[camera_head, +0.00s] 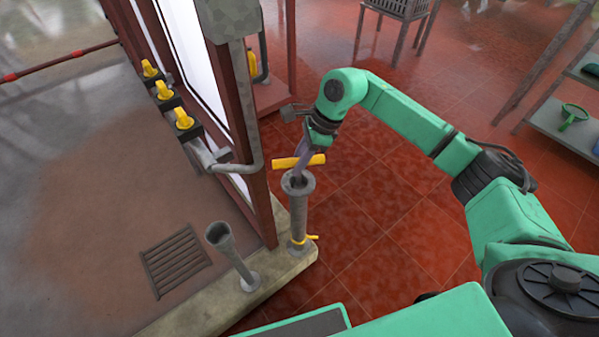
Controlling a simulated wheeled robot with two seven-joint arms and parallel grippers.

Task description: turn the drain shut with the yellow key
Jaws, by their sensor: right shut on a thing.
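The yellow key (285,163) shows as a yellow crossbar just above the open top of an upright grey pipe (299,215). My right gripper (302,158) reaches down from above and is shut on the key at the middle of the crossbar. The fingers hide that part of the key, and I cannot tell how far it goes into the pipe. A yellow band (306,239) sits around the pipe's foot. A drain grate (176,261) lies in the floor at the left. My left gripper is not in view.
A shorter grey funnel-topped pipe (233,257) stands left of the upright pipe on the concrete kerb (192,311). A red door frame and several yellow valve handles (163,91) are at the left. A shelf (560,124) stands at the right. Red tiled floor (376,200) is clear.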

